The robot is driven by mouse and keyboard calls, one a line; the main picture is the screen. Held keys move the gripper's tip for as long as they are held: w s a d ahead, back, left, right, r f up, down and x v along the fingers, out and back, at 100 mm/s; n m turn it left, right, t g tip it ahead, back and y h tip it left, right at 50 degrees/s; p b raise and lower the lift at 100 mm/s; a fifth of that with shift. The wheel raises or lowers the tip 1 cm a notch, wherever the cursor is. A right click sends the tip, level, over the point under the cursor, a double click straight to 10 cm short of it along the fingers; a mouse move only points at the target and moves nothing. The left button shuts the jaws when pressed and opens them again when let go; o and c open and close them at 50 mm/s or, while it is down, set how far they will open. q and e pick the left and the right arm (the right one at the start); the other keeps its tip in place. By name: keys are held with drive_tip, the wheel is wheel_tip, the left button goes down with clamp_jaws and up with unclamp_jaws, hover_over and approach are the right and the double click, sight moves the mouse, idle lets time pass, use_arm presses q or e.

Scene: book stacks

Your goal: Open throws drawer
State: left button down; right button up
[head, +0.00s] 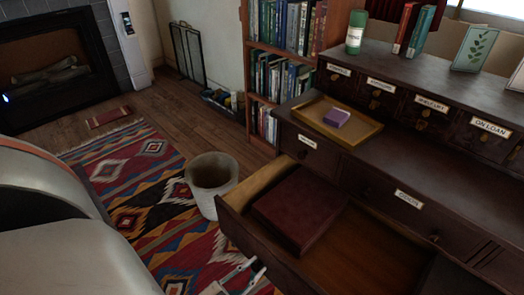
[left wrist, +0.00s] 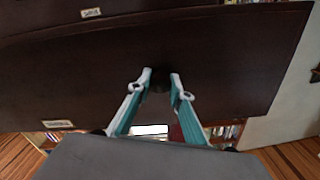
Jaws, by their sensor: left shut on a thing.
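A wide dark wood drawer (head: 350,250) stands pulled out of the desk in the head view, with a dark red book or box (head: 299,208) lying in it. Its label cannot be read, so I cannot confirm from lettering that it is the throws drawer. My left gripper (head: 254,268) is at the bottom edge, just outside the drawer front. In the left wrist view its fingertips (left wrist: 161,84) are closed around a dark knob (left wrist: 160,79) on the drawer front (left wrist: 230,70). My right gripper is not in view.
A tray (head: 310,112) with a purple box (head: 336,117) lies on the desk. A bookcase (head: 258,70) is behind. Open rug lies left of the basket.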

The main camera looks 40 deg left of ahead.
use_arm(q)
drive_tip(key=shift+s+f, duration=0.1)
drive_tip(key=shift+s, duration=0.4)
drive_tip(key=c, duration=1.9)
unclamp_jaws()
drive_tip(key=shift+o, duration=0.6)
drive_tip(key=s, duration=1.2)
drive_tip(key=shift+a, duration=0.2)
